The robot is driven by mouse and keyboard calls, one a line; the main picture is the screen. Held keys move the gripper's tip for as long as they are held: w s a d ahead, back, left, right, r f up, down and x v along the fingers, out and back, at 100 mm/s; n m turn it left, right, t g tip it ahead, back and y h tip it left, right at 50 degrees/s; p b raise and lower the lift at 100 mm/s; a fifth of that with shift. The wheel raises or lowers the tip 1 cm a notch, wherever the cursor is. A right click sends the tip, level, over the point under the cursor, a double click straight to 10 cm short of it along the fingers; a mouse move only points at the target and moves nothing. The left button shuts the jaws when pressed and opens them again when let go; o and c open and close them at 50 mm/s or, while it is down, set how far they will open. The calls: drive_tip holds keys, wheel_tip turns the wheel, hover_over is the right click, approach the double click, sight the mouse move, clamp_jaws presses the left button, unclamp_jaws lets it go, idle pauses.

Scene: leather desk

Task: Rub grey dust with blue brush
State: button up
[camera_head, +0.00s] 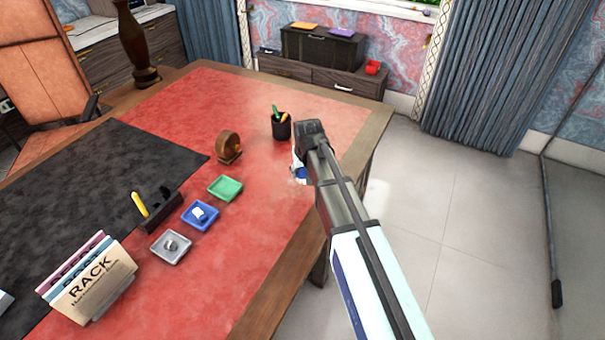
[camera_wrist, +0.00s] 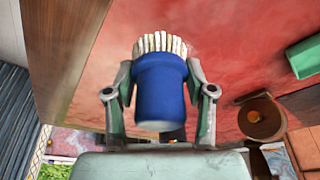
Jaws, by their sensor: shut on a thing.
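My gripper (camera_head: 301,160) is over the right side of the red leather desk. It is shut on a blue brush (camera_wrist: 160,88), its fingers on both sides of the blue body. The pale bristles (camera_wrist: 160,43) point toward the red surface in the wrist view. Only a small blue and white part of the brush (camera_head: 299,173) shows in the head view, beside the fingers. I cannot clearly make out grey dust; the red leather near the brush looks slightly paler. Whether the bristles touch the desk cannot be told.
A black pen cup (camera_head: 281,127) and a brown round object (camera_head: 229,148) stand left of my gripper. Green (camera_head: 233,196), blue (camera_head: 186,221) and grey (camera_head: 157,250) trays line the desk toward the front, near a letter rack (camera_head: 92,285). The desk's wooden edge (camera_head: 365,150) is close on the right.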

drive_tip(key=shift+r+p, duration=0.45)
drive_tip(key=shift+r, duration=0.65)
